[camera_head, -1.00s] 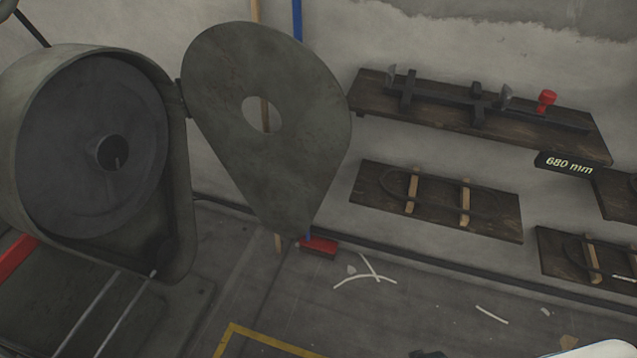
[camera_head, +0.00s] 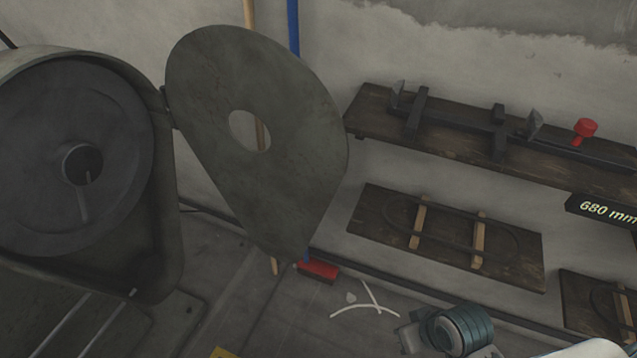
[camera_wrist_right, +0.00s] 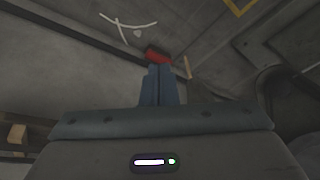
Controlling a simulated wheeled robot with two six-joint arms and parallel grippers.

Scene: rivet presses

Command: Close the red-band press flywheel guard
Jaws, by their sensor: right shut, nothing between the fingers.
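The press flywheel housing (camera_head: 160,240) stands at the left with the dark flywheel (camera_head: 75,150) exposed inside it. Its flywheel guard (camera_head: 290,150), a grey-green teardrop plate with a round hole, hangs swung open to the right of the housing, joined at a hinge on the housing's edge. No red band shows on the part of the press in view now. In the right wrist view my right gripper (camera_wrist_right: 158,85) has its fingers together and empty, pointing towards the floor. In the head view only part of my right arm shows at the bottom right, apart from the guard. My left gripper is out of view.
A wall shelf (camera_head: 375,105) carries a dark bar tool with a red knob (camera_head: 586,127). A wooden board (camera_head: 375,215) and a 680 mm sign (camera_head: 605,208) are on the right. A red brush head (camera_head: 318,270) and white scraps (camera_head: 365,305) lie on the floor beneath the guard.

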